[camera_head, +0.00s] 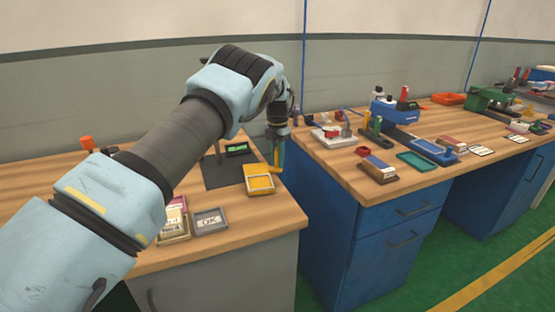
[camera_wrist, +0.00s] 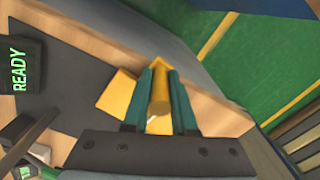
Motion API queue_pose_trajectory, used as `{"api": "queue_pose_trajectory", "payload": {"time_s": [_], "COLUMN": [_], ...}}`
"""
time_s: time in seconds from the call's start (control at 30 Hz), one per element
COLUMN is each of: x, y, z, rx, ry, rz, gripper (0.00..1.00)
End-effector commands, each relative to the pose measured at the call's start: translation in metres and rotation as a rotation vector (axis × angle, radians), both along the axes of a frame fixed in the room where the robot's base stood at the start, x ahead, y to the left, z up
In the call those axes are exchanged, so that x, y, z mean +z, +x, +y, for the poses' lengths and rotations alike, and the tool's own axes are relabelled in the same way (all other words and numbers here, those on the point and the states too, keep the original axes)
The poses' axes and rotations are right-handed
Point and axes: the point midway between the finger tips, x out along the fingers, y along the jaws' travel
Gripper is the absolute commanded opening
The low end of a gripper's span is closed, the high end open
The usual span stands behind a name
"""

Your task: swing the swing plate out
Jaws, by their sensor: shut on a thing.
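The yellow swing plate (camera_head: 260,185) lies flat near the right front edge of the near wooden bench, and part of it shows in the wrist view (camera_wrist: 116,94). My gripper (camera_head: 277,163) is above the plate's upper right corner. In the wrist view my gripper's two teal fingers (camera_wrist: 160,92) are closed around a yellow upright post (camera_wrist: 160,88). The post seems to belong to the plate, but the joint between them is hidden by the fingers.
A dark base with a green READY display (camera_head: 238,148) stands behind the plate; the display also shows in the wrist view (camera_wrist: 19,68). A grey OK tray (camera_head: 209,221) lies to the left. A gap separates this bench from the blue bench (camera_head: 380,215).

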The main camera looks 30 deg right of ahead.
Motion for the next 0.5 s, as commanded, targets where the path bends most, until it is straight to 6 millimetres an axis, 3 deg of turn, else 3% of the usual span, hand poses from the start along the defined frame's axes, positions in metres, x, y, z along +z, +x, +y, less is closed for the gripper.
{"api": "queue_pose_trajectory", "payload": {"time_s": [0.3,0.33,0.5], "x": [0.0015,0.0015,0.001], "y": [0.0012,0.0012,0.0009], "z": [-0.0006,-0.0007,-0.0005], "rx": [0.001,0.001,0.001], "ry": [-0.003,-0.003,-0.002], "rz": [-0.003,-0.003,-0.003], "gripper": [0.0,0.28,0.47]}}
